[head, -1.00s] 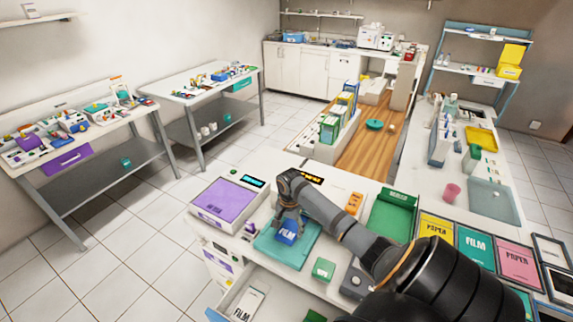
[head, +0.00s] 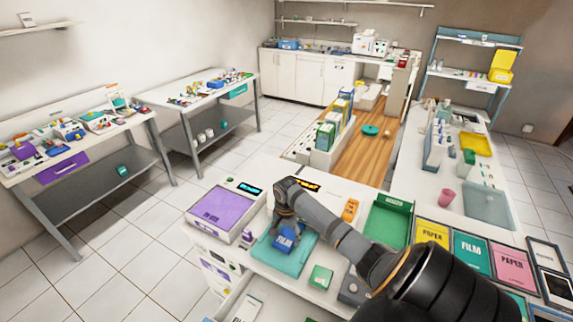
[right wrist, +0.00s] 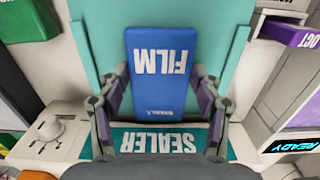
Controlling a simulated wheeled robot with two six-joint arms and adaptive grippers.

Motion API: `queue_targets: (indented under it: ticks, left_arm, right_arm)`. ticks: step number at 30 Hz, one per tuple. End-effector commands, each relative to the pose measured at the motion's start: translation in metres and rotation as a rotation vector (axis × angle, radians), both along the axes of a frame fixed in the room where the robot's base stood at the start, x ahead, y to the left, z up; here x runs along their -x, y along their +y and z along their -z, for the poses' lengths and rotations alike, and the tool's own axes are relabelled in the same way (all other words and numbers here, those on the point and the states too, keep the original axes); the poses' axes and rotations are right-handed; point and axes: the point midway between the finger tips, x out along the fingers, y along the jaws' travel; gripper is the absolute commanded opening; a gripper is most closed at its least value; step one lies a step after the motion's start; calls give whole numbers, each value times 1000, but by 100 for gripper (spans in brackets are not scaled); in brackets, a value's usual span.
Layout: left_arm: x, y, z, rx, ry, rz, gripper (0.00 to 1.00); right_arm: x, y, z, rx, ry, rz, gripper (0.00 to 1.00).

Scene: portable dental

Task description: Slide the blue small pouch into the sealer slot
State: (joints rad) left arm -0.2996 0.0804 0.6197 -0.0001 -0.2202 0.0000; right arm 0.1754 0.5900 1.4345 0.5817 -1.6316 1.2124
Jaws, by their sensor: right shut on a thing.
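The blue FILM pouch (head: 285,240) is over the teal tray (head: 268,255) in the head view. It also shows in the right wrist view (right wrist: 160,60), with its lettering upside down. My right gripper (right wrist: 160,95) is shut on the pouch, one finger along each side edge. It comes in from above in the head view (head: 284,226). A teal SEALER label (right wrist: 160,141) lies just past the pouch's lower end in the wrist view. The sealer's slot cannot be made out. My left gripper is not in view.
A purple-topped device (head: 225,210) stands left of the tray. A small green box (head: 321,276) stands to its right. A green bin (head: 388,225) and PAPER and FILM cards (head: 472,253) lie further right. A drawer (head: 240,305) is open in front.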

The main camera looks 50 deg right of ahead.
Motion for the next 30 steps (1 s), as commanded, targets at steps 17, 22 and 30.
queue_targets:
  ticks: [17,22,30]
  left_arm:
    - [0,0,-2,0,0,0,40]
    - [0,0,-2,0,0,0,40]
    - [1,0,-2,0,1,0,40]
  right_arm:
    - [0,0,0,1,0,0,92]
    - [0,0,0,1,0,0,92]
    - [-1,-1,-22,3,-3,0,92]
